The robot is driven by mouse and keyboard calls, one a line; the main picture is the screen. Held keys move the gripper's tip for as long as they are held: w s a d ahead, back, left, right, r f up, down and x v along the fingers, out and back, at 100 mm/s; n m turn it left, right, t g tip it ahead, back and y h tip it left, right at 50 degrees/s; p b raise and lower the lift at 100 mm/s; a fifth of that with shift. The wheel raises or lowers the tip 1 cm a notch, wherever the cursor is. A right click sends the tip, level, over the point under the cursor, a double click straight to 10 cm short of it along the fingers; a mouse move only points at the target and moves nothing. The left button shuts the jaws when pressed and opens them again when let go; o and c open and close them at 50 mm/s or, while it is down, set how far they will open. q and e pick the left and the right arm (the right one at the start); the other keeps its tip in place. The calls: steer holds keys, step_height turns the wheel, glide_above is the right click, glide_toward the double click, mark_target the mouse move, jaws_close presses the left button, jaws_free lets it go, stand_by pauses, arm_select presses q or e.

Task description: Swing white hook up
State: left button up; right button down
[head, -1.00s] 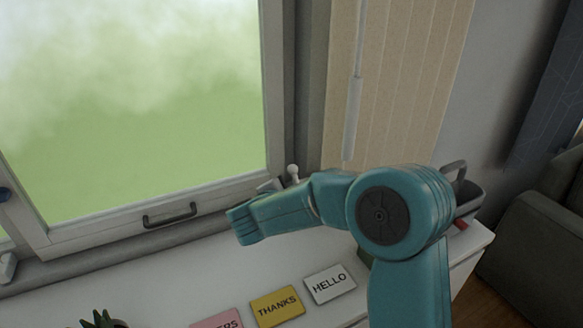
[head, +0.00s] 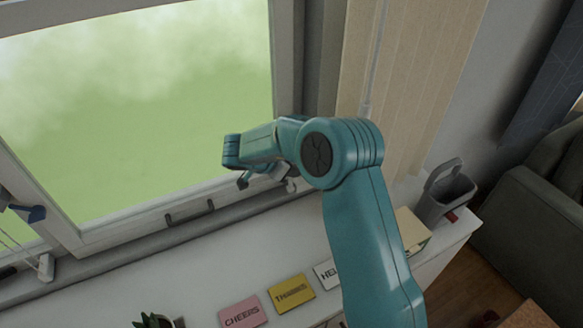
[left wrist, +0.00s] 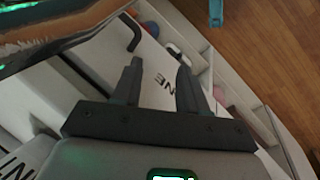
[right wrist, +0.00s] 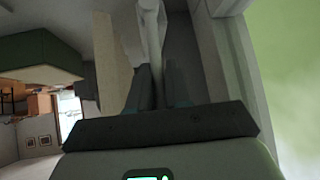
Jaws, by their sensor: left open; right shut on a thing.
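The white hook (right wrist: 152,35) is a slim white bar at the top middle of the right wrist view, beside the window frame. My right gripper (right wrist: 161,80) is shut on it, with one dark finger on each side. In the head view my right gripper (head: 262,176) is at the lower right corner of the window, partly hidden by my teal arm. A small pale part (head: 291,185) shows beside it; I cannot tell whether it is the hook. My left gripper (left wrist: 158,72) is open and empty in the left wrist view, and out of the head view.
The window (head: 130,110) has a dark handle (head: 190,210) on its lower rail. Below, the white cabinet top (head: 170,270) holds pink (head: 242,313) and yellow (head: 291,293) cards, and a plant (head: 157,320). A grey bin (head: 445,192) stands at its right end.

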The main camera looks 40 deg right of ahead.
steer(key=shift+w+g, duration=0.2)
steer(key=shift+g, duration=0.2)
steer(key=c, duration=1.2)
jaws_free()
steer(key=shift+w+d, duration=0.1)
steer(key=b+v, duration=0.1)
steer(key=v, duration=1.5)
steer(key=shift+r+b, duration=0.3)
steer(key=shift+b, duration=0.1)
